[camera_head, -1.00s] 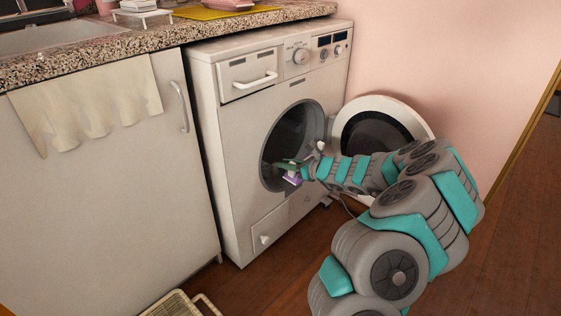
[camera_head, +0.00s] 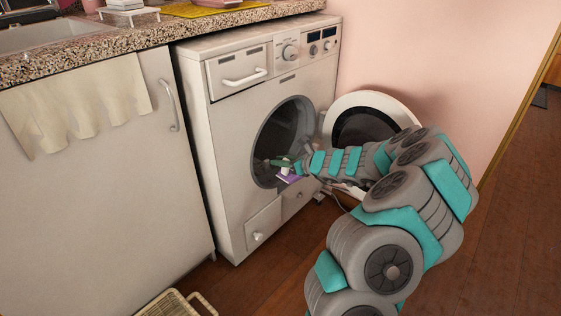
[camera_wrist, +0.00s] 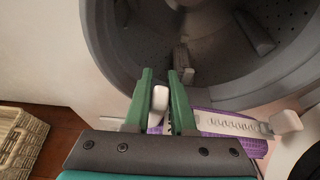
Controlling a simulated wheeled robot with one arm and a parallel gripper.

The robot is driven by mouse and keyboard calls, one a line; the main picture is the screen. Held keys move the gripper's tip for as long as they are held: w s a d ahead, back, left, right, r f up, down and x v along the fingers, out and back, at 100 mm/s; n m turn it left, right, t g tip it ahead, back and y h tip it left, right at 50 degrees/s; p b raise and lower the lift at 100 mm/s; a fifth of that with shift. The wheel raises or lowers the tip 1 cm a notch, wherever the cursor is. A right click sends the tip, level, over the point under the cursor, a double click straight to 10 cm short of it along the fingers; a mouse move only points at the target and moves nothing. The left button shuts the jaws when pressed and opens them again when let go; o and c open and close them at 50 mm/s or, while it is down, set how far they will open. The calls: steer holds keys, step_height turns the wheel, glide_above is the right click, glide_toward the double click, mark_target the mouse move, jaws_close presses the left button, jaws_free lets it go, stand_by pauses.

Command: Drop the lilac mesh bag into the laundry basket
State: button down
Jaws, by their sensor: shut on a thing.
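The lilac mesh bag (camera_wrist: 228,143) is mostly hidden behind my gripper in the wrist view; a white strap and white end tabs show on it. A small purple part of the bag (camera_head: 290,179) shows in the head view, at the washer's round opening. My gripper (camera_wrist: 166,78) has green fingers closed around a white tab of the bag.
The washing machine (camera_head: 236,185) stands with its round door (camera_head: 409,109) swung open to the right, close to my arm. A cabinet (camera_head: 110,215) with a hanging cloth (camera_head: 75,105) is at left. Brown wooden floor (camera_head: 275,275) lies clear in front.

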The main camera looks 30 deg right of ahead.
steer(key=shift+d+r+p, duration=0.1)
steer(key=shift+p, duration=0.35)
stand_by(0.5)
steer(key=s+d+p, duration=0.2)
steer(key=s, duration=0.4)
steer(key=shift+s+d, duration=0.15)
steer(key=shift+d, duration=0.15)
stand_by(0.4)
